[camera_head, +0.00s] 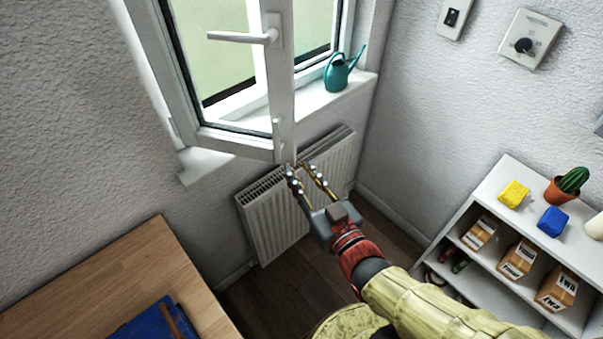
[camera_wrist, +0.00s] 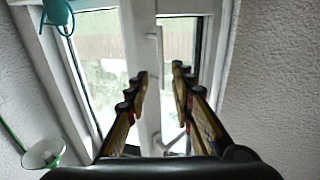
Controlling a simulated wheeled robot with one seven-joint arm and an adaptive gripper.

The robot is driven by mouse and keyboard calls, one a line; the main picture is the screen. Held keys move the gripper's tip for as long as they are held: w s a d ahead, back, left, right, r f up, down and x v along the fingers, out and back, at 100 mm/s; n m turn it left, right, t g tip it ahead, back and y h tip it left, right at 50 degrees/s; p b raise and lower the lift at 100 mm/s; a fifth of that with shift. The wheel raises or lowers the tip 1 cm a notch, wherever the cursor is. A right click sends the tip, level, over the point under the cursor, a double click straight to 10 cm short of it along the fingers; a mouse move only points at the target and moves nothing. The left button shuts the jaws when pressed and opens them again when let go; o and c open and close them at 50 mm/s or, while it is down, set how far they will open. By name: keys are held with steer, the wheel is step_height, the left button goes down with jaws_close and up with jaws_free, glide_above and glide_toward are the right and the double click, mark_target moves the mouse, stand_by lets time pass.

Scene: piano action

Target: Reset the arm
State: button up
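My gripper (camera_head: 304,168) is raised in front of the window, near the lower corner of the open window sash (camera_head: 283,88). Its two fingers are spread with nothing between them. In the wrist view my gripper (camera_wrist: 160,82) also shows open, with the window frame (camera_wrist: 143,50) behind the gap. My arm reaches up from the lower right of the head view. I cannot tell whether a fingertip touches the sash.
A teal watering can (camera_head: 341,72) stands on the sill. A radiator (camera_head: 290,205) is below the window. A wooden table (camera_head: 130,285) is at lower left. A white shelf (camera_head: 503,178) at right holds a cactus (camera_head: 568,184), yellow and blue blocks and boxes.

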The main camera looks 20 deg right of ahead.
stand_by(0.4)
steer(key=s+d+f+m+g+h, duration=0.1)
steer(key=s+d+f+g+h, duration=0.1)
steer(key=d+f+g, duration=0.3)
steer(key=s+d+f+g+h, duration=0.1)
steer(key=s+f+g+h, duration=0.15)
steer(key=f, duration=0.35)
steer(key=s+r+m+g, duration=0.1)
steer(key=s+r+g, duration=0.3)
steer(key=s+r, duration=0.4)
step_height(320, 180, up, 6)
steer(key=shift+d+r+m, duration=0.15)
steer(key=shift+d+m, duration=0.15)
steer(key=shift+d, duration=0.05)
steer(key=shift+d+g+y, duration=0.1)
steer(key=shift+g+y, duration=0.15)
